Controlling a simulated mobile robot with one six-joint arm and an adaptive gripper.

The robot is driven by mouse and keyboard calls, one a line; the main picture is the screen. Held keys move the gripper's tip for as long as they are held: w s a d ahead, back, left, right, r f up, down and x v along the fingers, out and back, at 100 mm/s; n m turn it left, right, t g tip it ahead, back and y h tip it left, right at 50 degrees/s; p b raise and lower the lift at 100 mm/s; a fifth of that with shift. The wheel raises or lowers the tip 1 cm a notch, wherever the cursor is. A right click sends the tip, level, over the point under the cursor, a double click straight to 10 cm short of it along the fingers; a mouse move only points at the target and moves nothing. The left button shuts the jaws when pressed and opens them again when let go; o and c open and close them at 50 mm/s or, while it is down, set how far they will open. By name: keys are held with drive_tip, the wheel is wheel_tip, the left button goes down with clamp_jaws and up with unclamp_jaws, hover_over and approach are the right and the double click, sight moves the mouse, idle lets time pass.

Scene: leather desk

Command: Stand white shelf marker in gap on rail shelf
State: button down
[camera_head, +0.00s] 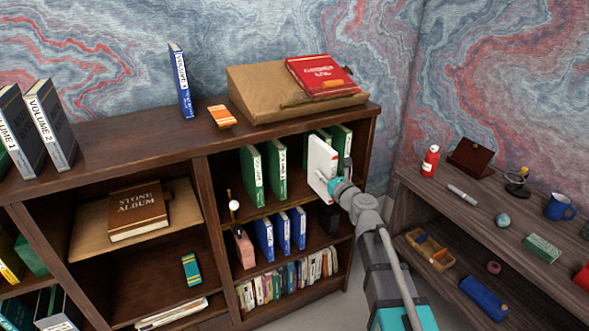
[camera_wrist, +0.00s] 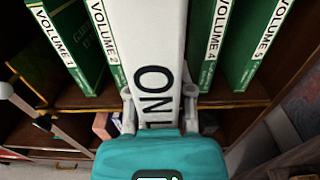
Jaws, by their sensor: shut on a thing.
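My gripper (camera_head: 336,186) is shut on the white shelf marker (camera_head: 321,160), a white book-like slab with dark lettering on its spine. In the wrist view the marker (camera_wrist: 158,55) extends away from my gripper (camera_wrist: 160,97), between green books marked Volume 2 (camera_wrist: 101,40) and Volume 4 (camera_wrist: 210,45). The rail shelf (camera_wrist: 78,97) lies under the row, with Volume 1 (camera_wrist: 62,42) at left and another green volume (camera_wrist: 253,45) at right. In the head view the marker still sticks out in front of the books. Whether its base touches the shelf is hidden.
Blue books (camera_head: 282,231) stand on the shelf below. A rod with a white ball (camera_head: 234,206) stands left of the rail shelf. A red book (camera_head: 322,75) rests on the slanted stand on top. A side desk (camera_head: 480,215) with small objects is at right.

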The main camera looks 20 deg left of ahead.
drive_tip(key=f+b+x, duration=0.3)
drive_tip(key=x, duration=1.3)
drive_tip(key=shift+w+a, duration=0.25)
drive_tip(key=shift+a, duration=0.05)
drive_tip(key=shift+f, duration=0.15)
wheel_tip(320, 180, down, 3)
drive_tip(key=b, duration=0.3)
drive_tip(key=shift+w+a+f+b, duration=0.1)
drive_tip(key=shift+a+f+b, duration=0.05)
drive_tip(key=shift+f+b, duration=0.3)
drive_tip(key=shift+c, duration=2.4)
unclamp_jaws()
drive_tip(key=shift+r, duration=0.1)
